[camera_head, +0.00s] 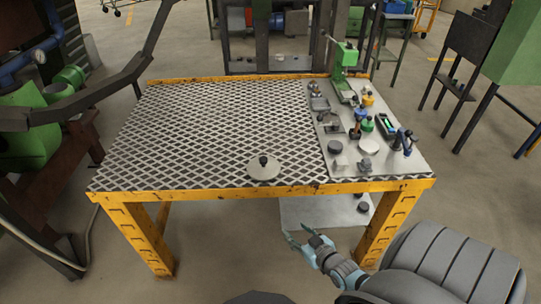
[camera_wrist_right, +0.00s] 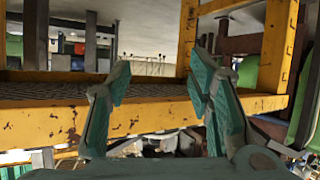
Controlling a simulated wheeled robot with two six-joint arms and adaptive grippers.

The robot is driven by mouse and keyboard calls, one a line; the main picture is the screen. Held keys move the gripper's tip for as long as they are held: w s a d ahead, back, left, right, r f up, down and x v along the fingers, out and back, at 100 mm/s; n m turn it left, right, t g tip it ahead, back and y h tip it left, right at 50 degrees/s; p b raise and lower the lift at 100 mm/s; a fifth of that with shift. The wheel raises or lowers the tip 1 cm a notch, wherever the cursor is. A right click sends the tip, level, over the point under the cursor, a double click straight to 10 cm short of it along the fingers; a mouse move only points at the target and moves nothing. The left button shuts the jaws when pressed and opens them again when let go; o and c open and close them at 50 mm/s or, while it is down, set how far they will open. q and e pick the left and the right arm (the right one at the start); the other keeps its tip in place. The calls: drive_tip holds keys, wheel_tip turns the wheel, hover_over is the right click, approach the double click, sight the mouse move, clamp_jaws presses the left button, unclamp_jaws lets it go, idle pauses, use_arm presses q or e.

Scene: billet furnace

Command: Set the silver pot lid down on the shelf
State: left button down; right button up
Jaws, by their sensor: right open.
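Under the table's right half, a pale flat panel (camera_head: 310,210) shows, which may be the shelf. My right gripper (camera_head: 300,235) is open and empty, in front of the table and lower in the picture than the lid, apart from it. In the right wrist view its two teal fingers (camera_wrist_right: 157,82) are spread with nothing between them. The lid cannot be made out there. My left gripper is not in view.
A grey board (camera_head: 405,165) with several small tools and parts covers the table's right end. The yellow front beam (camera_head: 220,193) and legs stand before my right gripper; the beam (camera_wrist_right: 40,127) also crosses the wrist view.

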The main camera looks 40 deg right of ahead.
sight(266, 163)
drive_tip(key=w+d+r+t, duration=0.1)
drive_tip(key=w+r+t, duration=0.25)
drive_tip(key=r, duration=0.45)
drive_tip(key=w+d+r+t, duration=0.15)
drive_tip(key=w+r, duration=0.25)
drive_tip(key=r, duration=0.5)
drive_tip(key=shift+m, duration=0.3)
drive_tip(key=w+b, duration=0.1)
drive_tip(key=w, duration=0.1)
drive_tip(key=w+b, duration=0.1)
drive_tip(key=w, duration=0.2)
drive_tip(key=w+b, duration=0.2)
drive_tip(key=w, duration=0.1)
drive_tip(key=shift+w+d+f, duration=0.1)
drive_tip(key=shift+w+f, duration=0.1)
drive_tip(key=shift+f, duration=0.15)
drive_tip(key=w+b, duration=0.4)
drive_tip(key=shift+w+f, duration=0.1)
drive_tip(key=shift+f, duration=0.15)
drive_tip(key=shift+w+r, duration=0.1)
drive_tip(key=shift+w, duration=0.2)
drive_tip(key=shift+r, duration=0.1)
clamp_jaws()
